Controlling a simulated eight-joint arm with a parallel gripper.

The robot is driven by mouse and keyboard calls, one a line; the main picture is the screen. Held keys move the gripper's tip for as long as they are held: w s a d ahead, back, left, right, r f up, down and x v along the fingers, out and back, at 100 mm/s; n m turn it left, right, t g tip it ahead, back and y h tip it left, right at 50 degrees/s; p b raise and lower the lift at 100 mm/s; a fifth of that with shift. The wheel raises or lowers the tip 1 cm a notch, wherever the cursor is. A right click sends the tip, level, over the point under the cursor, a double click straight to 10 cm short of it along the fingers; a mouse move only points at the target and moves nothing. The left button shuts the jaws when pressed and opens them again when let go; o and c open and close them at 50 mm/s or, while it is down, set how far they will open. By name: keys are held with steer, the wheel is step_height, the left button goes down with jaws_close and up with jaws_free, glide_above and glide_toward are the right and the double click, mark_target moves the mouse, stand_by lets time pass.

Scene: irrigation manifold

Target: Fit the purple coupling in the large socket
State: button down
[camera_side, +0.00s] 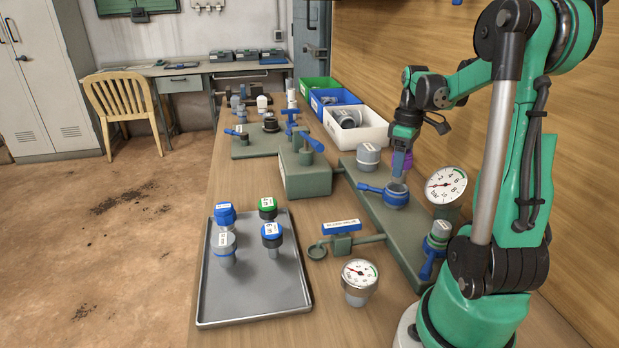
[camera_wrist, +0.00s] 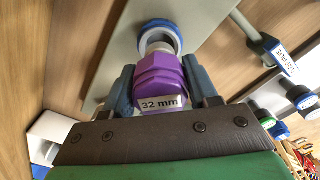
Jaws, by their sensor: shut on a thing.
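The purple coupling (camera_wrist: 160,78), labelled 32 mm, is between the two fingers of my gripper (camera_wrist: 160,88) in the wrist view. In the side view the purple coupling (camera_side: 407,161) is partly hidden by my gripper (camera_side: 401,166). In the wrist view the socket's blue ring (camera_wrist: 158,25) lies just beyond the coupling's pale end. I cannot tell whether they touch.
A grey capped fitting (camera_side: 368,158) and a pressure gauge (camera_side: 446,185) stand close by. A blue-handled valve (camera_side: 437,240) is at the base's near end. A tray (camera_side: 245,300) holds several capped fittings.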

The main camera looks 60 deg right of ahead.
steer(key=shift+f, duration=0.65)
stand_by(1.3)
steer(key=shift+f, duration=0.3)
steer(key=shift+f, duration=0.2)
steer(key=shift+f, duration=0.4)
steer(key=shift+f, duration=0.35)
stand_by(0.9)
jaws_free()
stand_by(0.3)
steer(key=shift+r, duration=0.1)
